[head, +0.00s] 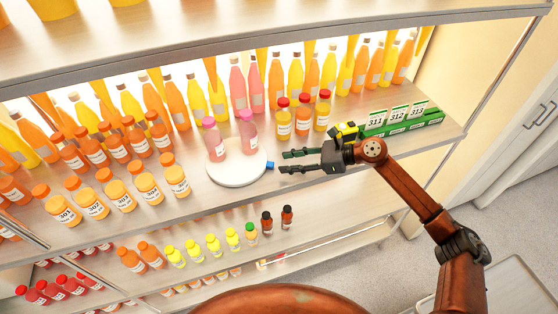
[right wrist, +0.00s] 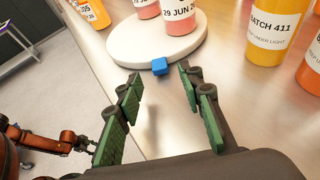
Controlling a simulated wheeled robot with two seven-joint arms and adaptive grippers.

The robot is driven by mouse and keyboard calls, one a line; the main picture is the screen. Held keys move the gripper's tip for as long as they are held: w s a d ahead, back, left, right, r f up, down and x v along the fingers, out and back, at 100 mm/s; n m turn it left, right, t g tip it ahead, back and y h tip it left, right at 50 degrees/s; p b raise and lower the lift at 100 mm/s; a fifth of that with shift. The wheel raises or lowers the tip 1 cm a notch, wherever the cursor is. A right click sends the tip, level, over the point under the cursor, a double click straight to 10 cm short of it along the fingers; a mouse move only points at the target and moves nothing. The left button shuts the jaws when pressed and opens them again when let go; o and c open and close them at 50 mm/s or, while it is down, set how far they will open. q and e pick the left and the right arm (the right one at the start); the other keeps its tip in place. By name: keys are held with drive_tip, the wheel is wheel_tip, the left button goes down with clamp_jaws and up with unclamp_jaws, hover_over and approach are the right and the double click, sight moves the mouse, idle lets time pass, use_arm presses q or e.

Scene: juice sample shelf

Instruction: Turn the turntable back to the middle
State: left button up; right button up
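The round white turntable (head: 237,177) sits on the middle shelf with two pink bottles standing on it, a left one (head: 214,142) and a right one (head: 248,133). A small blue tab (head: 270,165) sticks out from its right edge. My right gripper (head: 284,162) is open, just right of the tab, its fingers pointing left. In the right wrist view the blue tab (right wrist: 160,66) lies just beyond and between the two open fingertips (right wrist: 160,73). My left gripper (right wrist: 88,143) is small and far off at the left of the right wrist view; its fingers are unclear.
Several orange-yellow bottles with red caps (head: 283,119) stand behind my right gripper. Green-edged number cards (head: 398,117) and a yellow-green item (head: 347,130) are to its right. Orange-capped jars (head: 178,181) stand left of the turntable.

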sight(272, 164)
drive_tip(key=shift+p+x, duration=0.35)
drive_tip(key=shift+x, duration=1.7)
drive_tip(key=shift+s, duration=0.1)
clamp_jaws()
